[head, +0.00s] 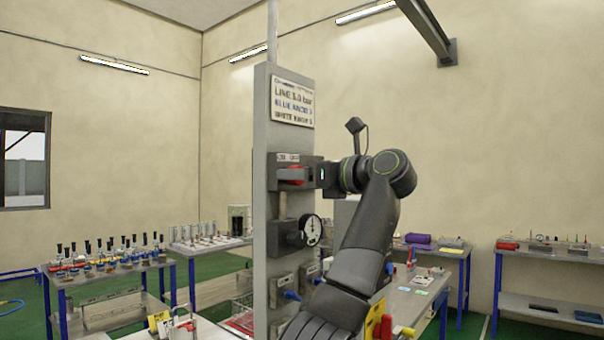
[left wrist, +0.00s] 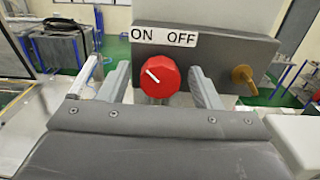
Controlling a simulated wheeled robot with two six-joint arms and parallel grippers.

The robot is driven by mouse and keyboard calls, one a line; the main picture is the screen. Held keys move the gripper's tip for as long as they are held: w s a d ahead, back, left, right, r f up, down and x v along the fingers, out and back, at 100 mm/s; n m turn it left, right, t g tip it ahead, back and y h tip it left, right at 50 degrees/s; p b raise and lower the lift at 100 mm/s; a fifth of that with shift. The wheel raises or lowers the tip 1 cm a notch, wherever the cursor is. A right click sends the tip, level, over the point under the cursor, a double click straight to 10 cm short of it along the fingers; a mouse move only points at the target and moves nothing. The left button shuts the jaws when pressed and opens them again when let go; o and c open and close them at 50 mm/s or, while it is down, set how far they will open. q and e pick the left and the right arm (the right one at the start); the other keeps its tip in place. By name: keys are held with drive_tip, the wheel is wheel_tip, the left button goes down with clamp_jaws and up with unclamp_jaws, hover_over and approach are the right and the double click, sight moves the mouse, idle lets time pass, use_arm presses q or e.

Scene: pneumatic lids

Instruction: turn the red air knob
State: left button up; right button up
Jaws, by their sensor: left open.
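The red air knob (left wrist: 157,76) sits on a dark grey box under a white ON/OFF label (left wrist: 162,36). Its white mark slants to the upper left, toward ON. In the head view the red knob (head: 291,175) shows on the upper box of the grey panel. My left gripper (head: 318,176) is open right at the knob. In the left wrist view its fingers (left wrist: 160,82) stand on either side of the knob, with visible gaps. My right gripper is not in view.
A brass fitting (left wrist: 244,79) sticks out right of the knob. Below on the panel (head: 262,215) are a gauge (head: 313,230) and blue knobs (head: 292,295). Tables with bottles (head: 110,265) and tools stand behind. The wall behind my gripper is clear.

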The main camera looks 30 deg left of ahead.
use_arm(q)
drive_tip(key=c, duration=1)
drive_tip(key=shift+m, duration=0.3)
drive_tip(key=m+p, duration=0.2)
drive_tip(key=m, duration=1.5)
drive_tip(key=shift+w+p, duration=0.15)
drive_tip(key=shift+p, duration=0.15)
drive_tip(key=shift+m, duration=0.4)
drive_tip(key=o, duration=1)
drive_tip(key=shift+f, duration=0.1)
